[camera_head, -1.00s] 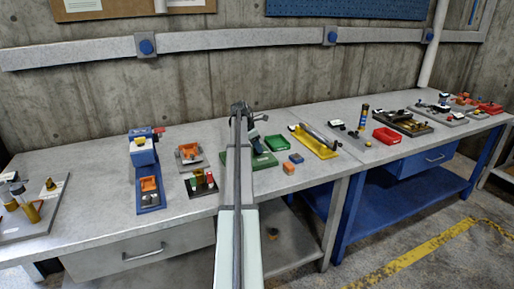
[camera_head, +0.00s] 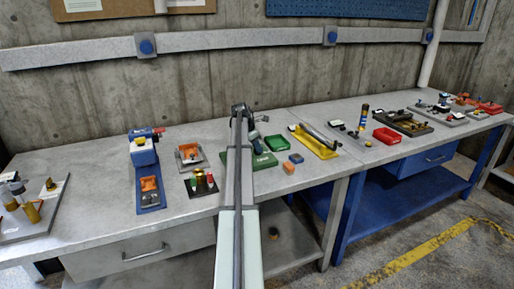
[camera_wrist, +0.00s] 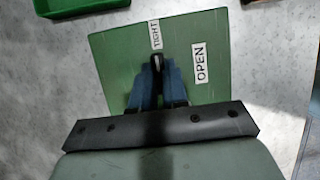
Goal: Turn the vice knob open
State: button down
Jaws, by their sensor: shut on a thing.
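The green vice plate (camera_wrist: 118,58) fills the upper middle of the wrist view. It carries a white TIGHT label (camera_wrist: 155,34) at its far edge and a white OPEN label (camera_wrist: 199,63) on its right. The dark vice knob (camera_wrist: 157,62) stands between the blue fingers of my gripper (camera_wrist: 157,76), which are shut on it. The knob's tip points toward the TIGHT label. In the head view, the green plate (camera_head: 263,161) shows to the right of my arm. My arm hides the knob and much of the plate there.
A green tray (camera_head: 278,144) lies just behind and right of the plate. Orange and blue blocks (camera_head: 289,168) sit to its right, near a yellow tray (camera_head: 318,147). A small stand with coloured pieces (camera_head: 201,183) is close on the left.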

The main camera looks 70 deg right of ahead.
jog(key=shift+m, duration=0.3)
jog(key=m+y, duration=0.1)
jog(key=m, duration=0.1)
jog(key=shift+w+d+m+g, duration=0.1)
jog(key=shift+d+m+g, duration=0.05)
jog(key=shift+m+g, duration=0.2)
jog(key=m+y, duration=0.1)
jog(key=m, duration=0.3)
jog(key=shift+d+m+g+y, duration=0.15)
jog(key=shift+m+g+y, duration=0.2)
jog(key=shift+y, duration=0.05)
jog(key=m+y, duration=0.1)
jog(key=m, duration=0.2)
jog(key=shift+f, duration=0.1)
jog(key=shift+m+y, duration=0.8)
jog(key=shift+m, duration=1.3)
jog(key=c, duration=1.1)
grip_release()
jog(key=shift+c, duration=0.2)
jog(key=shift+d+t, duration=0.1)
jog(key=shift+t, duration=0.3)
